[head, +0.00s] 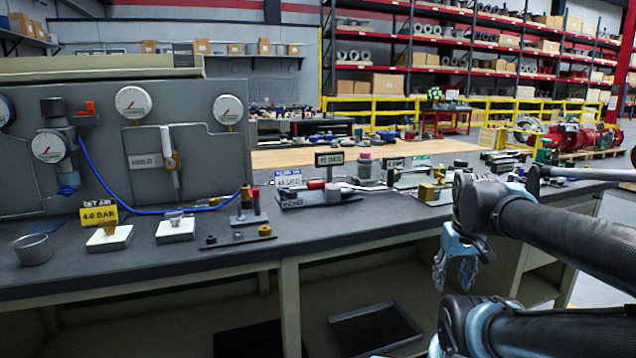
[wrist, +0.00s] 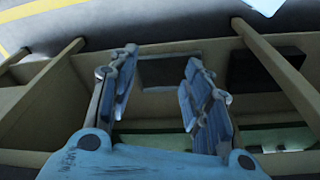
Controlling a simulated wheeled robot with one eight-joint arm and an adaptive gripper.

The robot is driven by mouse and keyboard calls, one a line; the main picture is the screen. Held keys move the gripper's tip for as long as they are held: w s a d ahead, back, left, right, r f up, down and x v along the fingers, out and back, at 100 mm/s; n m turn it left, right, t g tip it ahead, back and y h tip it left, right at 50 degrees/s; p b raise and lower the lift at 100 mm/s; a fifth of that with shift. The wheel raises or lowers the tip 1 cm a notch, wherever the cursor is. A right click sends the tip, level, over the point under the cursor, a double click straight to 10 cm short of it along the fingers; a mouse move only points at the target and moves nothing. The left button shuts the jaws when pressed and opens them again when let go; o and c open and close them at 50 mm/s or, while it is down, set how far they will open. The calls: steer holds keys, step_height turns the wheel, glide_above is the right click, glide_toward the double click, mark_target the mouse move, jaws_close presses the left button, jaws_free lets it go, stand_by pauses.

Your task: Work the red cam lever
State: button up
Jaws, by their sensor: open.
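A small red part (head: 316,184) sits on a dark block (head: 310,197) on the bench top, beside the signs near the middle of the head view; it may be the red cam lever, but it is too small to tell. Another orange-red piece (head: 90,107) sits on the grey panel at left. My gripper (head: 453,280) hangs in front of the bench at right, below the bench top, apart from these parts. In the wrist view its two fingers (wrist: 160,75) are spread with nothing between them. No red lever shows in the wrist view.
The grey panel (head: 105,185) carries gauges and a blue hose. A yellow sign (head: 99,215), small white blocks and a grey cup (head: 33,250) stand before it. Below the bench top (head: 350,220) is a shelf with a dark tray (head: 375,328). Shelf framing (wrist: 275,70) shows beyond my fingers.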

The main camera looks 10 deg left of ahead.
steer(key=w+a+r+n, duration=0.6)
steer(key=w+r, duration=0.2)
steer(key=r, duration=0.5)
step_height(320, 180, up, 20)
steer(key=n+g, duration=0.2)
steer(key=n, duration=1.4)
glide_above(305, 188)
steer(key=w+d, duration=0.3)
step_height(305, 188, down, 17)
steer(key=shift+r, duration=0.15)
steer(key=shift+c, duration=0.6)
jaws_close()
